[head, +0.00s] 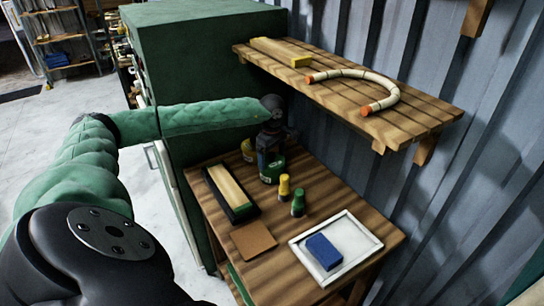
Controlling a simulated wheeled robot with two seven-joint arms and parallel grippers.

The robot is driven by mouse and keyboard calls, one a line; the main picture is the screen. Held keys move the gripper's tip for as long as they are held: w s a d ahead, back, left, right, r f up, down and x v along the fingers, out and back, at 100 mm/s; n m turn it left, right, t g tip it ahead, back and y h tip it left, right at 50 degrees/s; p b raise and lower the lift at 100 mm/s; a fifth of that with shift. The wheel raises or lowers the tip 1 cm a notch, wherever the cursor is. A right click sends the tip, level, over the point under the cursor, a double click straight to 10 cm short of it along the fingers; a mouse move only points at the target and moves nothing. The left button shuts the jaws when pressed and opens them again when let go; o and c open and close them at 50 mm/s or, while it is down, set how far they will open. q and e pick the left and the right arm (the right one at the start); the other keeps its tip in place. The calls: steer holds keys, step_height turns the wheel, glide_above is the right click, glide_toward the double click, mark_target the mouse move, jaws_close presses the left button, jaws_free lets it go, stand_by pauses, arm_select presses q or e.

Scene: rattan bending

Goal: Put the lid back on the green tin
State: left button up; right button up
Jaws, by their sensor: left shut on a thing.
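The green tin (273,174) stands at the back of the wooden workbench, with a pale label on its side. My left gripper (265,150) points down from the end of my green-sleeved arm, right at the tin's top. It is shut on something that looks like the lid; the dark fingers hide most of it. I cannot tell whether the lid touches the tin's rim. My right gripper is not in view.
Two small bottles (298,204) stand in front. A black tray (241,210), brown sheet (253,240) and white tray (356,232) with a blue block (324,251) lie nearby. A shelf (425,95) overhangs the back.

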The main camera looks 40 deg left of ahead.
arm_select(q)
steer(key=shift+b, duration=0.35)
stand_by(0.7)
steer(key=shift+r+b, duration=0.1)
steer(key=shift+b, duration=0.25)
stand_by(0.6)
steer(key=shift+f+b, duration=0.25)
steer(key=shift+b, duration=0.5)
stand_by(0.9)
stand_by(0.4)
steer(key=o, duration=0.7)
steer(key=shift+r, duration=0.15)
steer(key=shift+r+p, duration=0.9)
steer(key=shift+r, duration=2.5)
